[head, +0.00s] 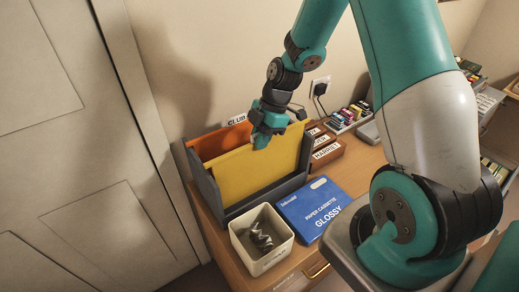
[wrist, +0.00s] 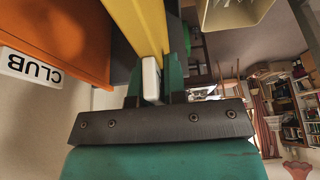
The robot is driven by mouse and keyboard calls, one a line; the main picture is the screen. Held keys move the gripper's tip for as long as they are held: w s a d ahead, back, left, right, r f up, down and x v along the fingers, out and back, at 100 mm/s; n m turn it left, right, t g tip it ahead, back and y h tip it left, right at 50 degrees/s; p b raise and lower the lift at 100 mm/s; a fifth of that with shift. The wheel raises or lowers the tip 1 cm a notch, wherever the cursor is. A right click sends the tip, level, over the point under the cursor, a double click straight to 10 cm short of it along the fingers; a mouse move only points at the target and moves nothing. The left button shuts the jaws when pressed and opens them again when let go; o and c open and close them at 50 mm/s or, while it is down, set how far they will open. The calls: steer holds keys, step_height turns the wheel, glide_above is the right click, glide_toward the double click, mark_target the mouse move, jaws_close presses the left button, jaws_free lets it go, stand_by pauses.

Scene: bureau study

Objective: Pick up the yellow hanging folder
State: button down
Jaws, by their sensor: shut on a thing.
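The yellow hanging folder (head: 250,174) stands upright in a dark grey file rack (head: 211,193), in front of an orange folder (head: 213,142) with a CLUB label. My gripper (head: 265,138) is at the folder's top edge, coming from above. In the wrist view my gripper (wrist: 153,88) is shut on the yellow folder (wrist: 143,22), with a white tab (wrist: 151,76) between the fingers. The orange folder (wrist: 60,38) is beside it, apart from the fingers. The folder's lower edge is hidden by the rack's front, so I cannot tell whether it is raised.
A cream bin (head: 262,262) holding a dark twisted object stands in front of the rack. Wooden labelled boxes (head: 325,150) stand right of the rack. A panelled door (head: 90,150) is close on the left.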

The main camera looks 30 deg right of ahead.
step_height(320, 180, up, 24)
steer(key=b, duration=0.1)
steer(key=shift+r, duration=0.15)
steer(key=shift+s, duration=0.1)
stand_by(0.4)
